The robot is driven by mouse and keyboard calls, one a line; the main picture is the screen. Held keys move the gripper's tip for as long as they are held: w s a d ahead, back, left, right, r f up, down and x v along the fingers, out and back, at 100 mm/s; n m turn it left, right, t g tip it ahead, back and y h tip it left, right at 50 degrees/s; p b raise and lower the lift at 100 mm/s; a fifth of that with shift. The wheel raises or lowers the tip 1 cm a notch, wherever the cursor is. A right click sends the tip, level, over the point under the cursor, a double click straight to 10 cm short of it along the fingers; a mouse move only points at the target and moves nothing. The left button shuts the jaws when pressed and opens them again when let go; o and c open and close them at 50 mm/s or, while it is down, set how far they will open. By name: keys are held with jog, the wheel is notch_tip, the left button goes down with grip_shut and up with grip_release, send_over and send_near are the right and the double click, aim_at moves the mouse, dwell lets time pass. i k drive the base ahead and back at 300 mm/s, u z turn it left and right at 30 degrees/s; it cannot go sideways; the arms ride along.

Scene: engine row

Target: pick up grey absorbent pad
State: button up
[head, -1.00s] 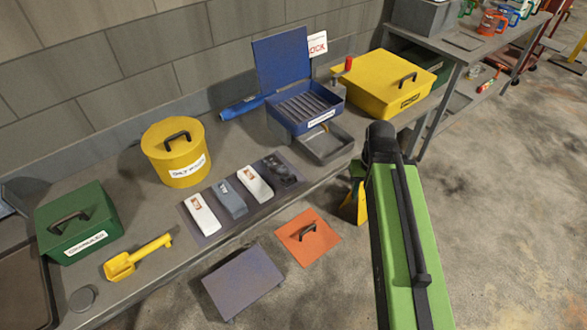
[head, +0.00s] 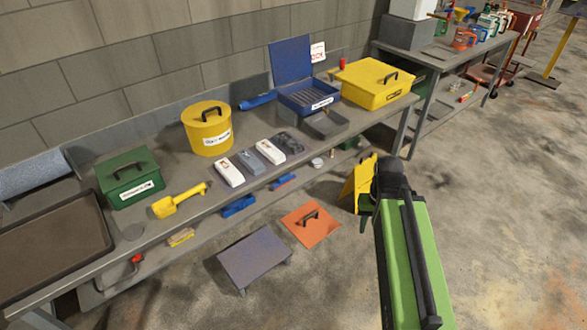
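A grey pad-like pack (head: 250,162), apparently the grey absorbent pad, lies on a dark mat on the bench. It is between two white packs (head: 229,172) and (head: 270,152), with a dark, lumpy item (head: 289,143) at the right end of the row. All of them lie near the front edge of the bench. My green and black arm reaches up from the bottom right, over the floor and apart from the bench. My gripper's fingertips cannot be made out, and nothing of mine touches the pad.
The bench (head: 75,283) also holds a green box (head: 128,178), a yellow scoop (head: 178,201), a yellow bin (head: 208,130), an open blue case (head: 309,98) and a yellow box (head: 376,84). A low platform (head: 254,257), orange plate (head: 310,226) and yellow sign (head: 361,183) stand in front.

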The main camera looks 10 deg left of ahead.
aim_at(284, 138)
jog(key=z, duration=0.1)
jog(key=k, duration=0.35)
jog(key=u, duration=1.55)
jog(key=i, duration=0.95)
